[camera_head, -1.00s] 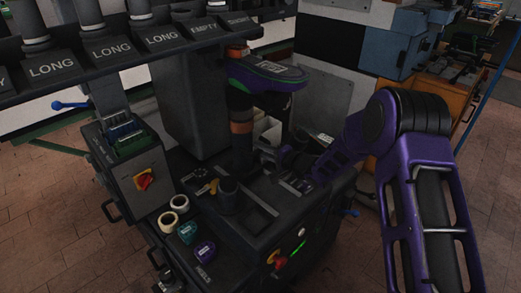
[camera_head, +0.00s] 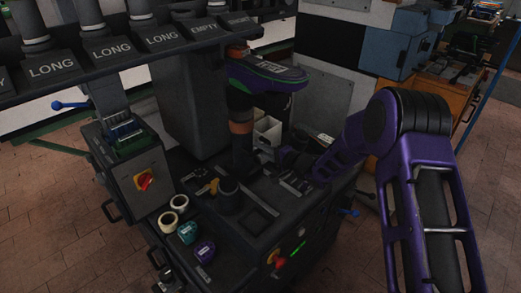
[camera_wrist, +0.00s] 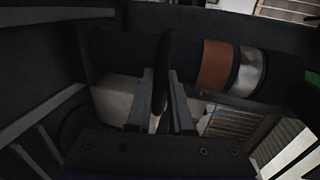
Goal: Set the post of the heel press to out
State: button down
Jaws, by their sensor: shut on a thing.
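The heel press post (camera_head: 241,146) is a dark upright column with an orange-brown band, below a purple and dark shoe form (camera_head: 265,74). In the wrist view the post (camera_wrist: 120,52) lies across the picture, with a copper band (camera_wrist: 215,66) and a silver band (camera_wrist: 250,72) to the right. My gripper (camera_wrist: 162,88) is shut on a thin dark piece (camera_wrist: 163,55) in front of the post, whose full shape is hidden. In the head view my gripper is dark and hard to make out, low beside the post on its right.
The press base (camera_head: 262,217) carries a short dark cylinder (camera_head: 229,194). Cream rolls (camera_head: 168,222) and teal and purple pieces sit at its left front. A rack with labels (camera_head: 110,47) hangs over the upper left.

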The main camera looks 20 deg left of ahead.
jog(key=f+p+v, duration=0.1)
jog(key=p+v, duration=0.1)
jog(key=v, duration=0.6)
jog(key=f+p+v, duration=0.2)
jog(key=v, duration=0.7)
jog(key=shift+d+f+p, duration=0.3)
jog(key=shift+f+p, duration=0.05)
jog(key=shift+s, duration=0.2)
jog(key=c, duration=0.8)
grip_release()
jog(key=shift+d, duration=0.1)
jog(key=shift+d+r, duration=0.1)
jog(key=p+v, duration=0.1)
jog(key=v, duration=1.6)
jog(key=shift+s+d, duration=0.1)
jog(key=shift+s, duration=0.05)
